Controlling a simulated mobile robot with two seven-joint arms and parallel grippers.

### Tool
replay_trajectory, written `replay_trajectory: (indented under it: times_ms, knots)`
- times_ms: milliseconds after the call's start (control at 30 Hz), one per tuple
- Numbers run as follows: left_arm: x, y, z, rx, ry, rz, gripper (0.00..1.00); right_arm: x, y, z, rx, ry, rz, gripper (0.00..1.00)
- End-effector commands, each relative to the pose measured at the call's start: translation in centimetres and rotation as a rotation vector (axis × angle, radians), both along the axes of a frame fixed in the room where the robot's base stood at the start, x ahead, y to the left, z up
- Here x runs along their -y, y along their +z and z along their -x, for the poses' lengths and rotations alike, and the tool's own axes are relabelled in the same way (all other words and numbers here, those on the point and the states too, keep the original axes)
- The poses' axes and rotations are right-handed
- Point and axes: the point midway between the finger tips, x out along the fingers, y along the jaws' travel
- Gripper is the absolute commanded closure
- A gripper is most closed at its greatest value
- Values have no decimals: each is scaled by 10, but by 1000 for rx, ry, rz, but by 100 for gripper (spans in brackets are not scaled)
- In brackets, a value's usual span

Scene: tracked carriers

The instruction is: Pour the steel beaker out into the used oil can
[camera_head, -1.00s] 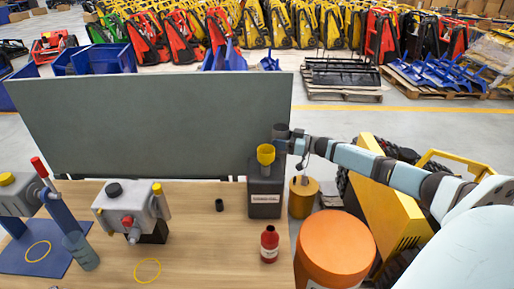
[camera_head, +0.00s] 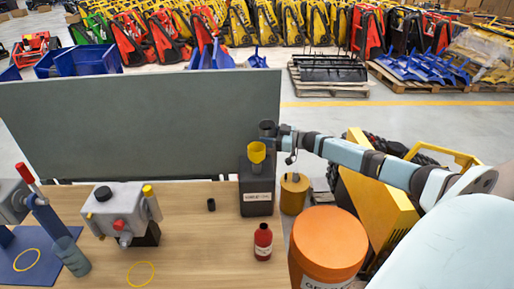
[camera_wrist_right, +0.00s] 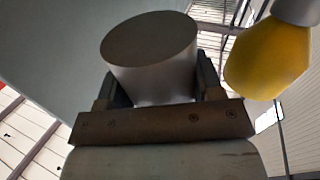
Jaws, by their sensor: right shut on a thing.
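The used oil can (camera_head: 256,190) is a dark, labelled can near the table's right edge, with a yellow funnel (camera_head: 256,151) in its top. My right gripper (camera_head: 277,131) is shut on the steel beaker (camera_head: 267,128), a grey cylinder held just above and behind the funnel. In the right wrist view the beaker (camera_wrist_right: 155,65) sits between the fingers, one dark round end showing. The funnel (camera_wrist_right: 265,62) is apart from it at upper right there. The beaker looks about upright in the head view; its contents are hidden. My left gripper is out of view.
A red bottle (camera_head: 263,242) stands in front of the can, and a small black cup (camera_head: 211,205) to its left. An orange drum (camera_head: 328,243) and a yellow-brown canister (camera_head: 294,195) are to the right. A grey panel (camera_head: 140,125) stands behind the table.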

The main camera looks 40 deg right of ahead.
Motion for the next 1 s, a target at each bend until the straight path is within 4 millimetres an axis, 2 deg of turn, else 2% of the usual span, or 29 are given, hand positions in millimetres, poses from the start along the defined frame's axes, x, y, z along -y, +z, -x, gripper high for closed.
replay_trajectory:
  times_ms: [67,200,400,700,1000]
  knots:
    - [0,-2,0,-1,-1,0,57,-2,2,1,16,1,33,70]
    - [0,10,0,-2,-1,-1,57,-6,23,3,45,0,99,70]
    - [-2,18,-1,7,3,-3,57,-12,43,5,84,2,191,70]
    - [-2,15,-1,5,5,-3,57,-21,63,9,143,2,329,70]
    - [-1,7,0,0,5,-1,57,-27,66,11,177,1,411,70]
